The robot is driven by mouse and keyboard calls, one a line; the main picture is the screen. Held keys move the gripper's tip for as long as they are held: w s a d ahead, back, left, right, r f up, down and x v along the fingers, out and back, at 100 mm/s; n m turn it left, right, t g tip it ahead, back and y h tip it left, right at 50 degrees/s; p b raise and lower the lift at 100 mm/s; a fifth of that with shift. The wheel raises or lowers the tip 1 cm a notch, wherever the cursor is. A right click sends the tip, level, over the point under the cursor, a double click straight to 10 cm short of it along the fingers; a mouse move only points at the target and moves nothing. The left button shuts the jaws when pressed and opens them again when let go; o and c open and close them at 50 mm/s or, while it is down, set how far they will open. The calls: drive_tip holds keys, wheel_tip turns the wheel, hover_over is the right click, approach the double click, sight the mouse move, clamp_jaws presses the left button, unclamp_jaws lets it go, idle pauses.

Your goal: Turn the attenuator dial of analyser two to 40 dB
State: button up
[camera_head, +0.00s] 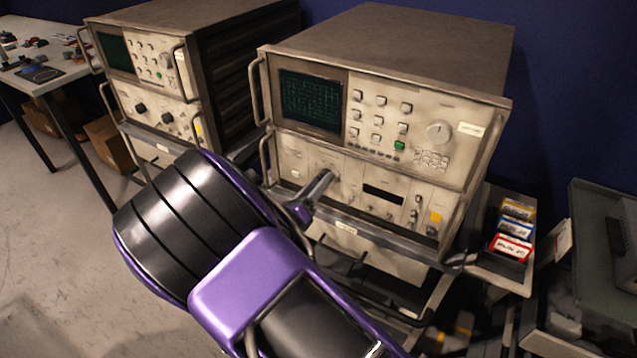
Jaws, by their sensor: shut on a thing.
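Two beige analysers stand side by side, one on the left (145,65) and a nearer one on the right (345,152); I cannot read which is analyser two. My gripper (325,181) is at the lower front panel of the right analyser, left of its dark display slot. Its fingers are shut on what looks like a dial there. The fingers hide the dial, so its pointer and dB marks cannot be read. The left analyser shows two black knobs (140,107) on its lower panel.
The right analyser has a green screen (310,101), several buttons, a pale round knob (438,132) and protruding side handles (476,165). A tray (487,262) with colored cards stands to its right. A cluttered table (45,84) is at far left. Open floor (50,240) lies at left.

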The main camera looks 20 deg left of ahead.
clamp_jaws()
drive_tip(key=m+b, duration=0.3)
drive_tip(key=m, duration=0.7)
drive_tip(key=m+b, duration=0.4)
drive_tip(key=m, duration=0.7)
drive_tip(key=shift+d+f, duration=0.1)
drive_tip(key=shift+d, duration=0.1)
drive_tip(key=shift+m, duration=0.4)
drive_tip(key=o, duration=1.1)
unclamp_jaws()
